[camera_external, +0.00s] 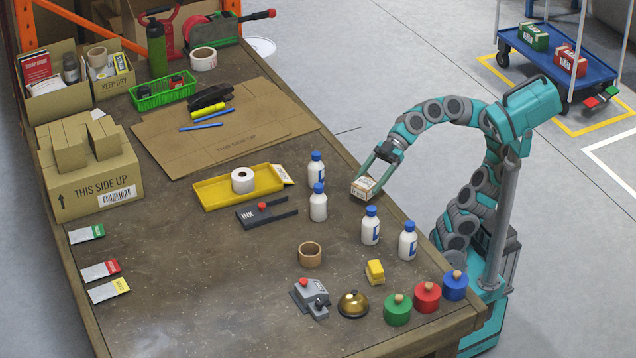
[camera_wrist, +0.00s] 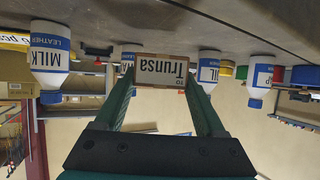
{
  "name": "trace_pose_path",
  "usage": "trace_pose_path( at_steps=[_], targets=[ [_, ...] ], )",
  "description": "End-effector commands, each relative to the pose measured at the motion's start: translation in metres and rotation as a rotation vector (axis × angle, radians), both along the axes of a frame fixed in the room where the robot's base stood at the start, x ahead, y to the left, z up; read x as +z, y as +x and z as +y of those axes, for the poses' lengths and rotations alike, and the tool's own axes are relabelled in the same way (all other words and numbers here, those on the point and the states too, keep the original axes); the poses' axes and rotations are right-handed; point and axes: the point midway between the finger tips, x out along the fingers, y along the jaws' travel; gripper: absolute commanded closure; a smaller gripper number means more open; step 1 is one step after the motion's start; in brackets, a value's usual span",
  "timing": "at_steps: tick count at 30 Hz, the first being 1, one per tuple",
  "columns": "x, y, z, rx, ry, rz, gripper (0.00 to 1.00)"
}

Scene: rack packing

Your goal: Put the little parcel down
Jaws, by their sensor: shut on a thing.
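The little parcel (camera_external: 363,188) is a small box with a white label, at the right edge of the table. My gripper (camera_external: 376,174) is shut on it from the right side.
White bottles with blue caps stand close by, to the parcel's left (camera_external: 318,203) and in front of it (camera_external: 370,226). A yellow tray (camera_external: 215,194) holds a white roll. Bare table (camera_external: 200,270) lies left of the wooden ring (camera_external: 310,254).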

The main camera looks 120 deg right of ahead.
Motion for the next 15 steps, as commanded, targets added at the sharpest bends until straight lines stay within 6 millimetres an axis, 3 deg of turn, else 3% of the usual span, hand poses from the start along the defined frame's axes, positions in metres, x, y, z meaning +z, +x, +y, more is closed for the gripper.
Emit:
trace_pose_path(
  at_steps=[5,12,15],
  targets=[
    [-0.006,0.005,0.000,-0.001,0.000,-0.001,0.86],
    [-0.034,0.004,0.000,0.000,0.000,0.001,0.86],
    [-0.036,0.004,0.000,0.000,-0.001,0.000,0.86]
  ],
)
